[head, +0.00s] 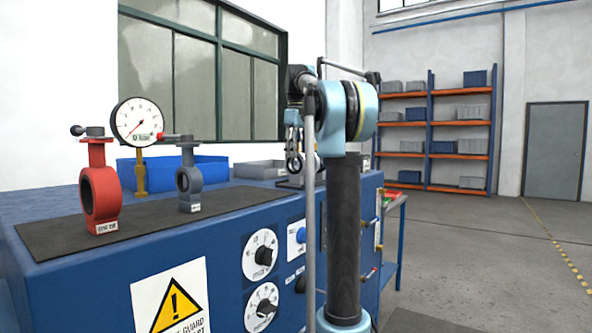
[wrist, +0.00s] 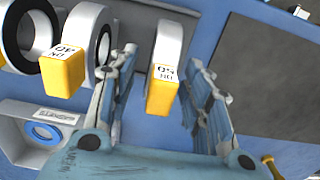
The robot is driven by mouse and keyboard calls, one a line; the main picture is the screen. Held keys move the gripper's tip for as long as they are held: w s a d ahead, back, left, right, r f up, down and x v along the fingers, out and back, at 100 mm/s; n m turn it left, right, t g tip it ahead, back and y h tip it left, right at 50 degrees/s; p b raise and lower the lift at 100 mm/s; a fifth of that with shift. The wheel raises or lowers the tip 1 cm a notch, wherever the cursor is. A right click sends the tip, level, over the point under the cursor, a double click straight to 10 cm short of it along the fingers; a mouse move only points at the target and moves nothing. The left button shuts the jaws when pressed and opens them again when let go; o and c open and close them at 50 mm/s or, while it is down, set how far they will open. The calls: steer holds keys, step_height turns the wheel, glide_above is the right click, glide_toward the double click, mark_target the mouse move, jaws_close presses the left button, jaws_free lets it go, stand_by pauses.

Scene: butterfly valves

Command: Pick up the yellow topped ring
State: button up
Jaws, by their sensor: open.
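In the wrist view a pale ring (wrist: 171,38) with a yellow top (wrist: 163,92) stands between the two fingers of my gripper (wrist: 160,68). The yellow block carries a small printed label that seems to read DN 50. My gripper is open, with one finger on each side of this ring. I cannot tell whether either finger touches it. A second ring (wrist: 82,25) with a labelled yellow block (wrist: 62,73) stands just left of the left finger. In the head view the rings cannot be made out, and my arm hides part of the bench top.
Another ring (wrist: 28,38) is at the far left of the wrist view, above a light housing (wrist: 62,117) with a blue ring. A dark mat (wrist: 275,75) lies to the right. The head view shows valves, a gauge (head: 137,122) and a blue bin (head: 172,170) on the bench.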

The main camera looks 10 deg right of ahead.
steer(key=shift+f, duration=0.95)
jaws_close()
steer(key=shift+r, duration=0.1)
